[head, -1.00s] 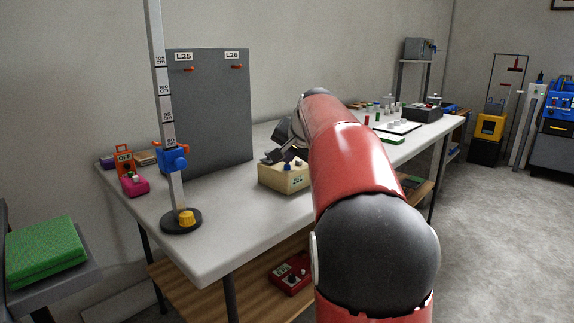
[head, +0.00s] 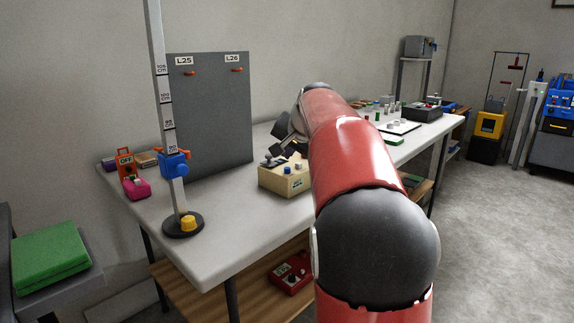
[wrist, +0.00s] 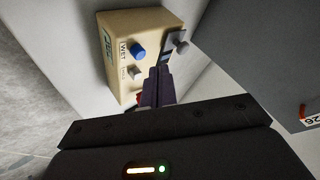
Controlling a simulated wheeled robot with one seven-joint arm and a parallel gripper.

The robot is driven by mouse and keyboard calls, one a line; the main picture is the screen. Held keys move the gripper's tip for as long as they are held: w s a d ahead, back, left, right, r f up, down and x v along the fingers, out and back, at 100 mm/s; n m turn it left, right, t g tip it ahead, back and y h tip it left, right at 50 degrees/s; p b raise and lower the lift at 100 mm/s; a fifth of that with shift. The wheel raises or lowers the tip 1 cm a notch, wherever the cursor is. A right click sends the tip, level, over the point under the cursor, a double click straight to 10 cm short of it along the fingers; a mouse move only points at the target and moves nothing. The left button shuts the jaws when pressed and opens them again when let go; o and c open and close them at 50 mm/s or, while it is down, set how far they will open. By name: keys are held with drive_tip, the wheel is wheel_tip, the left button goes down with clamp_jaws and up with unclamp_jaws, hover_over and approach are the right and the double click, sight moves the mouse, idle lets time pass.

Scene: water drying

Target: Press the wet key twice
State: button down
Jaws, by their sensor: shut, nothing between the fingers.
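The beige box (head: 284,183) stands on the white table, and it also shows in the wrist view (wrist: 115,30). In the wrist view, the blue key (wrist: 138,50) sits beside the printed word WET. A smaller pale key (wrist: 135,73) is beside another label too small to read surely. A grey metal lever (wrist: 177,42) is on the far side of the box top. My gripper (wrist: 160,72) is shut and empty, its fingertips over the box top, right of the blue key and apart from it. The head view shows my gripper (head: 291,149) just behind the blue key (head: 288,170).
A grey panel (head: 215,110) labelled L25 and L26 stands behind the box. A measuring post (head: 163,75) on a round base and a pink device (head: 136,188) are to the left. The table front (head: 215,250) is clear.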

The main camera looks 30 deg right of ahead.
sight(289, 175)
wheel_tip(289, 175, up, 3)
drive_tip(key=shift+r+p, duration=0.15)
drive_tip(key=shift+p, duration=1.05)
drive_tip(key=shift+r, duration=0.9)
drive_tip(key=s+a+f+n+g+y, duration=0.1)
drive_tip(key=s+a+f+n, duration=0.15)
drive_tip(key=s+a, duration=0.5)
drive_tip(key=s+a+f+n+g, duration=0.15)
drive_tip(key=s+a+f, duration=0.3)
drive_tip(key=s, duration=0.55)
drive_tip(key=s+a+f+n, duration=0.3)
drive_tip(key=s+f, duration=0.3)
drive_tip(key=s, duration=0.2)
drive_tip(key=s+a+f+n+g, duration=0.1)
drive_tip(key=s+a+f+n, duration=0.1)
drive_tip(key=s+f, duration=0.4)
drive_tip(key=s+a, duration=0.1)
drive_tip(key=s, duration=0.1)
drive_tip(key=shift+s+f+n, duration=0.35)
drive_tip(key=shift+f+n, duration=0.05)
